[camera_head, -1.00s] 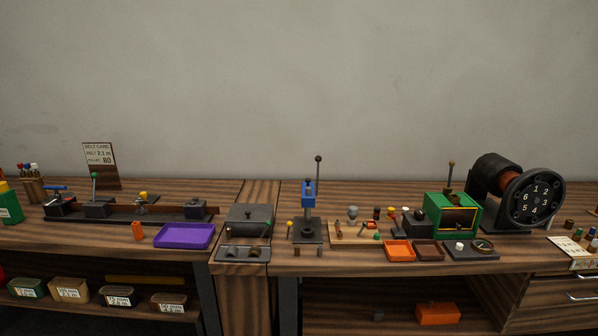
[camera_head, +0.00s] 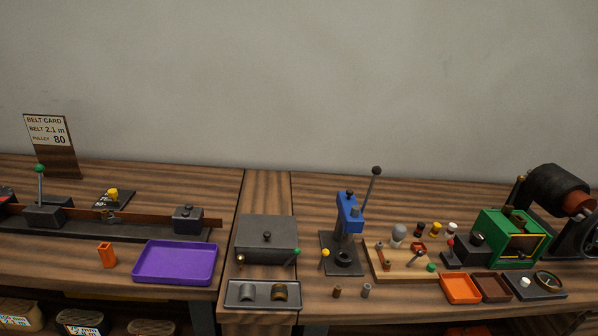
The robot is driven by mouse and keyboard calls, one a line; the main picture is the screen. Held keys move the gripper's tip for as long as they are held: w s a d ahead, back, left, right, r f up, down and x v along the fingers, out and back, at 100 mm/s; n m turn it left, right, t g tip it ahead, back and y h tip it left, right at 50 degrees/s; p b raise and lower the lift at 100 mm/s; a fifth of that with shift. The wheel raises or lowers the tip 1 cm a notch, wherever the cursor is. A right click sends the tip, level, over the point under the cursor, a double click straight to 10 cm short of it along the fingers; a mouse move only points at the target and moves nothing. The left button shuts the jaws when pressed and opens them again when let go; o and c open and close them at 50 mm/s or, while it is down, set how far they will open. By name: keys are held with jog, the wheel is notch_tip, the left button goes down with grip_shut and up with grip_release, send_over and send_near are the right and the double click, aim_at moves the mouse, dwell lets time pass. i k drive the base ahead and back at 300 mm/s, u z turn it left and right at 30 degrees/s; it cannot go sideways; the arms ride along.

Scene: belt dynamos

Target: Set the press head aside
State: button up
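A small press stands on the bench right of the picture's middle. It has a blue body (camera_head: 350,212), a lever with a dark round knob (camera_head: 376,171), and a dark base plate (camera_head: 340,268) with a round dark cup (camera_head: 343,257). A yellow-knobbed pin (camera_head: 325,253) stands at the base's left edge. I cannot tell which part is the separate press head. A wooden board (camera_head: 392,273) right of the press bears several small pieces, among them a grey rounded piece (camera_head: 399,232). My gripper is not in view.
Left of the press are a dark lidded box (camera_head: 267,252), a grey tray (camera_head: 233,297) with two round pieces, and a purple tray (camera_head: 138,276). Two small cylinders (camera_head: 337,292) (camera_head: 366,290) stand in front. Orange (camera_head: 461,299) and brown (camera_head: 492,297) trays and a green machine (camera_head: 490,225) are right.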

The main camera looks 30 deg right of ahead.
aim_at(345, 200)
jog(key=z, duration=0.15)
jog(key=i, duration=1.8)
jog(key=z, duration=0.5)
